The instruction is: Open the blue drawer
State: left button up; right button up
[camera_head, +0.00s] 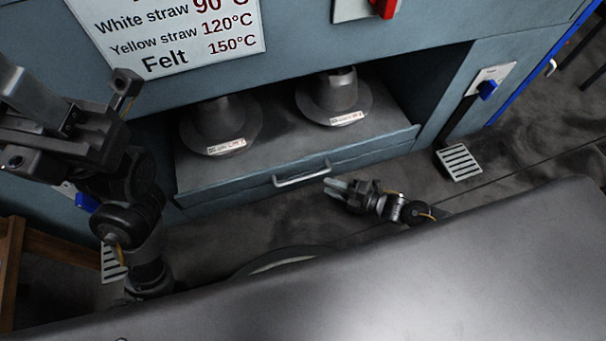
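The blue-grey drawer (235,185) low in the machine stands pulled out, with its flat inside showing. Two dark hat-shaped forms with labels, one on the left (218,122) and one on the right (338,98), stand on it. A metal bar handle (302,176) sits on the drawer front. My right gripper (328,187) is just right of the handle, in front of the drawer, with its fingers pointing left. The fingertips look slightly apart, with nothing between them. My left gripper (124,90) is raised at the left, away from the handle; its finger gap is unclear.
A temperature sign (170,35) and a red switch (385,8) are on the machine above. A wooden frame (10,265) stands lower left.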

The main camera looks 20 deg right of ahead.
aim_at(305, 177)
jog(key=b+x, duration=0.3)
jog(key=x, duration=0.5)
jog(key=shift+w+a+f, duration=0.15)
jog(key=shift+w+a, duration=0.45)
jog(key=shift+a, duration=0.05)
grip_shut()
